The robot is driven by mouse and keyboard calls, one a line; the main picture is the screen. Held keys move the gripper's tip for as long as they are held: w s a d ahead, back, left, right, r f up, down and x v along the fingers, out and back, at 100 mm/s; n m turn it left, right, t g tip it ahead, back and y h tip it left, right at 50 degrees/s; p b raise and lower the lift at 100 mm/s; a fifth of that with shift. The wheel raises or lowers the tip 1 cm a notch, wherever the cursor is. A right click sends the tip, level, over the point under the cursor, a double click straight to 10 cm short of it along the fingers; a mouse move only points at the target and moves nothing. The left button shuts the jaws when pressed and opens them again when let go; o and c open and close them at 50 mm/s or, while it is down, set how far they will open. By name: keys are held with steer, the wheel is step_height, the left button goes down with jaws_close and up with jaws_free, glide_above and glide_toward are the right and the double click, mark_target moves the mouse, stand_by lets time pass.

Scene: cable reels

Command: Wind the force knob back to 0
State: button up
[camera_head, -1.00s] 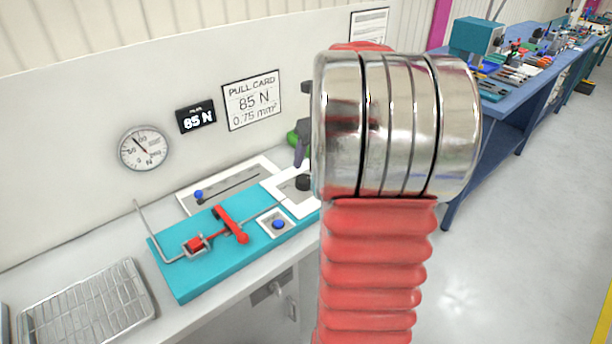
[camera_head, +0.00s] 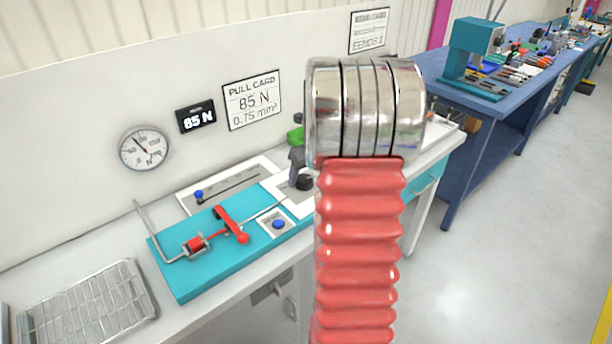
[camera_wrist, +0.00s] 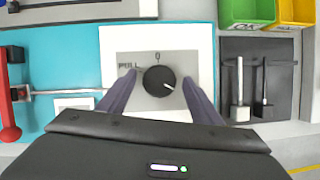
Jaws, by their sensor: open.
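The force knob (camera_wrist: 159,80) is a round black knob on a grey plate (camera_wrist: 125,62) in the wrist view. Its white pointer mark is toward the lower right, away from the "0" printed above it; "PULL" is printed at the upper left. My gripper (camera_wrist: 160,77) is open, with one dark finger on each side of the knob and small gaps showing. In the head view the knob (camera_head: 304,183) sits at the right end of the teal base, with my gripper (camera_head: 297,172) just at it, partly hidden by my arm. The display (camera_head: 197,117) reads 85 N.
A pull card (camera_head: 252,100) says 85 N, 0.75 mm². A dial gauge (camera_head: 144,148) is on the wall. A red lever (camera_head: 231,224) and blue button (camera_head: 279,224) are on the teal base (camera_head: 190,284). Green (camera_wrist: 247,12) and yellow (camera_wrist: 296,12) bins lie beyond a dark tray (camera_wrist: 283,52).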

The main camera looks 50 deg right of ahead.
steer(key=shift+c, duration=0.6)
steer(key=c, duration=0.9)
steer(key=shift+c, duration=0.2)
steer(key=shift+n, duration=0.4)
